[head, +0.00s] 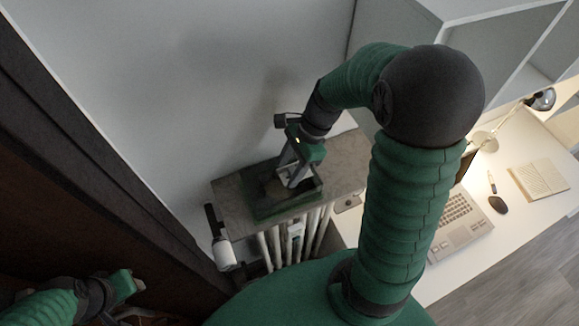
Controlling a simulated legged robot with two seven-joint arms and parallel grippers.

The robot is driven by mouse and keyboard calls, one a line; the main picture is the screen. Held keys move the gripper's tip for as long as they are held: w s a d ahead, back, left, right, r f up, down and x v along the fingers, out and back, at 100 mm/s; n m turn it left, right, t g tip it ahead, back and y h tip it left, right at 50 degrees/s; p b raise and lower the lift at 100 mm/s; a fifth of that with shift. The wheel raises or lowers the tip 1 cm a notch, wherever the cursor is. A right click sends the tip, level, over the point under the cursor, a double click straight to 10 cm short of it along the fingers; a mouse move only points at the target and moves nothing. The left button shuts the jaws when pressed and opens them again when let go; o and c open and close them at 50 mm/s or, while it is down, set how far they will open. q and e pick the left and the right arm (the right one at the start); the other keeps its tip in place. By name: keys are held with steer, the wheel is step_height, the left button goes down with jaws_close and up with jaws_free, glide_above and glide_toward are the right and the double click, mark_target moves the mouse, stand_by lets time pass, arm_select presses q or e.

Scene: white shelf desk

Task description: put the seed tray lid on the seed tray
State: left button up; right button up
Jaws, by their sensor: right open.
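A dark green seed tray (262,208) sits on the grey ledge above the radiator, by the wall. A separate lid cannot be made out clearly; it may be the greenish cover within the tray's outline. My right gripper (291,182) reaches down from above over the right part of the tray, its fingers open. It hides part of the tray, and I cannot tell whether the fingers touch anything. My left gripper (126,300) is low at the bottom left, far from the tray, with its fingers mostly hidden.
The grey ledge (343,165) has bare room right of the tray. A white radiator (296,236) stands under it, with a white cylinder (224,254) at its left. At right, a white desk (520,225) holds a laptop (458,222), mouse (498,204), notebook (538,180) and lamp.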

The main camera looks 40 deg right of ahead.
steer(key=shift+d, duration=0.1)
steer(key=shift+d+r, duration=0.2)
steer(key=shift+r, duration=0.1)
steer(key=b+v, duration=0.3)
steer(key=v, duration=1.3)
steer(key=shift+f, duration=0.15)
